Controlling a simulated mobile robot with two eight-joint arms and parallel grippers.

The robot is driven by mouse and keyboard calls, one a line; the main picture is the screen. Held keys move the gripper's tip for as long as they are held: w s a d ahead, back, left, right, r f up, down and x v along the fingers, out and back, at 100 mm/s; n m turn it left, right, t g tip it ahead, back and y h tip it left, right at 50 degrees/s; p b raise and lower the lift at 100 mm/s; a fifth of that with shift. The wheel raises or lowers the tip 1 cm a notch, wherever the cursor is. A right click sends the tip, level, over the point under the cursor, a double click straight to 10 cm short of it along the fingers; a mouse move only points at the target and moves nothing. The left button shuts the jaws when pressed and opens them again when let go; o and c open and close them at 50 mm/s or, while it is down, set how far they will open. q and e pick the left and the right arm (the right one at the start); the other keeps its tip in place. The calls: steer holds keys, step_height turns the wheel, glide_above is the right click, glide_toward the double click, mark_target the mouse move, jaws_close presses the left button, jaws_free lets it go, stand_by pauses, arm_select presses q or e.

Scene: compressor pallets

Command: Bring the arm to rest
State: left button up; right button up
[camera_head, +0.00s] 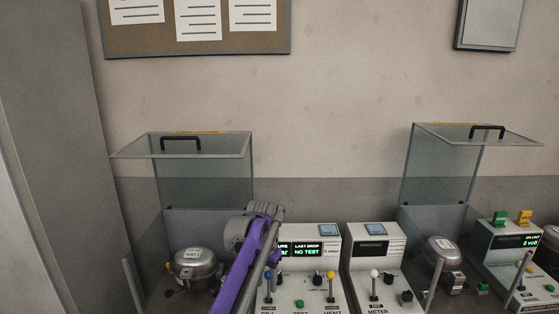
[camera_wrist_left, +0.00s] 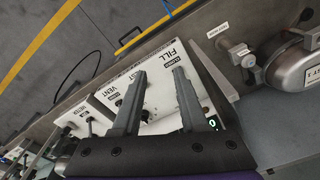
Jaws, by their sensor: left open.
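My left arm, with its purple link, rises in front of the left test bench in the head view. Its grey end (camera_head: 264,210) is by the upper left corner of the fill and vent control box (camera_head: 328,245). In the left wrist view my left gripper (camera_wrist_left: 158,75) has its two dark fingers apart, with nothing between them. Behind the fingers lies the white control panel (camera_wrist_left: 158,58) with FILL and VENT labels. I cannot tell the exact gap to the panel. My right gripper is not in view.
A compressor (camera_head: 194,265) sits left of the arm under a raised clear cover (camera_head: 205,180). A meter box (camera_head: 375,247) stands to the right. A second compressor (camera_head: 441,250) sits under another raised cover (camera_head: 435,165). Levers stick up from the boxes.

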arm_select(q)
steer(key=s+a+r+n+t, duration=0.1)
steer(key=s+a, duration=0.3)
steer(key=s, duration=0.3)
steer(key=s+a+r+n+t, duration=0.1)
steer(key=s+a+r+n, duration=0.1)
steer(key=s+a, duration=0.45)
steer(key=s+a+f+n+t, duration=0.1)
steer(key=s+f, duration=0.5)
steer(key=s, duration=0.4)
steer(key=s+a+f+n+t, duration=0.1)
steer(key=s+f, duration=0.4)
steer(key=s, duration=0.5)
steer(key=shift+a+f+t, duration=0.35)
steer(key=shift+a+t, duration=0.15)
steer(key=shift+a, duration=0.25)
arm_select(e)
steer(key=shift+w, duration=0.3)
arm_select(q)
steer(key=shift+s, duration=0.1)
